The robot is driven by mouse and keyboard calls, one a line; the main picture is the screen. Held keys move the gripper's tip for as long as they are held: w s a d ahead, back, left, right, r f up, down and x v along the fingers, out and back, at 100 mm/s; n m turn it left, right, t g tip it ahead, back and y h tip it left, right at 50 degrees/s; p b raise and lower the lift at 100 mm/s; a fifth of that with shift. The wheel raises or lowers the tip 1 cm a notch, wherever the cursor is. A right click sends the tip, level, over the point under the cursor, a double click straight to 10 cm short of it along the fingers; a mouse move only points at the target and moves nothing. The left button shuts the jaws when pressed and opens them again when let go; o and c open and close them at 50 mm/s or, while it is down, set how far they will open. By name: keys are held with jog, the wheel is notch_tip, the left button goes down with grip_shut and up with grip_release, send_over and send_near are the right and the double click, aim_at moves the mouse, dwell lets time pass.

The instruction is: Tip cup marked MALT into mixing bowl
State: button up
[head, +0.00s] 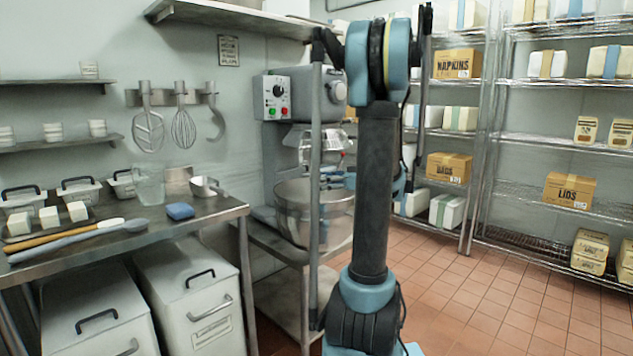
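The steel mixing bowl (293,208) sits under the stand mixer, its right part hidden behind my arm. Blue parts of my arm's far end show just above the bowl's rim, beside the mixer head. My gripper's fingertips are hidden or too small to make out, so I cannot tell whether it is open or holds anything. A small metal cup with a handle (203,187) stands near the back right of the steel table. No MALT marking is readable on it or anywhere else in view.
The mixer (290,95) stands on a low steel stand. The steel table (165,228) holds a clear pitcher (149,186), a blue sponge (180,211), long utensils and lidded tubs. White bins stand beneath. Stocked wire shelves line the right; tiled floor there is clear.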

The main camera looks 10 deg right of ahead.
jog(key=w+d+r+n+g+h, duration=0.1)
jog(key=w+g+h, duration=0.3)
jog(key=w+h, duration=0.8)
jog(key=r+n+h, duration=0.1)
jog(key=h, duration=0.4)
jog(key=shift+w+r+n, duration=0.15)
jog(key=shift+w+n, duration=0.2)
jog(key=shift+n, duration=0.05)
dwell(1.1)
jog(key=shift+d, duration=0.1)
dwell(1.3)
jog(key=d+y, duration=0.1)
jog(key=y, duration=0.2)
jog(key=d+m+t+y, duration=0.1)
jog(key=y, duration=0.3)
jog(key=d+f+y, duration=0.1)
jog(key=y, duration=0.2)
jog(key=shift+s+t, duration=0.3)
jog(key=shift+t, duration=0.1)
jog(key=shift+s+f, duration=0.1)
